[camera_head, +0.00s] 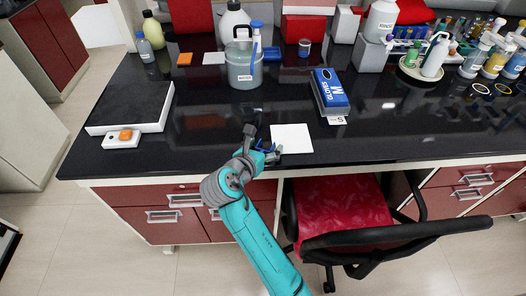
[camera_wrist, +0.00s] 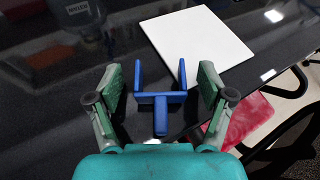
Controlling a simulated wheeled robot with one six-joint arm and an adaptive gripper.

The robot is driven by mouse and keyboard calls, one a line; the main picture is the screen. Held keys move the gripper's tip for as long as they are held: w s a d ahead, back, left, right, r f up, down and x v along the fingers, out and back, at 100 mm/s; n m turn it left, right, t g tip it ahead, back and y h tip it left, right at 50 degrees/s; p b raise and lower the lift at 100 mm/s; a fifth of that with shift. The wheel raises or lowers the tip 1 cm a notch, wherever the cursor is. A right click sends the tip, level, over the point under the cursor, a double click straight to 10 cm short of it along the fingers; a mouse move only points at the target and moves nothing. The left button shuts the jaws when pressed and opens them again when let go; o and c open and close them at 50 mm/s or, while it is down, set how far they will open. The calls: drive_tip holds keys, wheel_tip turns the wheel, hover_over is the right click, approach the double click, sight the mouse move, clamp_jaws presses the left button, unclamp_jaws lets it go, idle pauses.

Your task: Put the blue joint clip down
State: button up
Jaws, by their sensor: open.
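The blue joint clip (camera_wrist: 160,99) is a fork shape with two prongs and a short stem. In the wrist view it lies between the two fingers of my gripper (camera_wrist: 161,78), with a gap on each side. My gripper is open, and neither pad visibly touches the clip. In the head view my gripper (camera_head: 257,138) is low over the front part of the black bench, and only a small bit of the clip (camera_head: 265,147) shows beside it. The clip appears to be at the bench top, but I cannot tell whether it rests fully on it.
A white square sheet (camera_head: 291,138) lies just right of my gripper. A grey jug (camera_head: 243,68) stands further back. A white-sided black plate (camera_head: 131,105) is at left. A red chair (camera_head: 343,203) stands at the bench's front edge.

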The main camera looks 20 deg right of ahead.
drive_tip(key=c, duration=0.9)
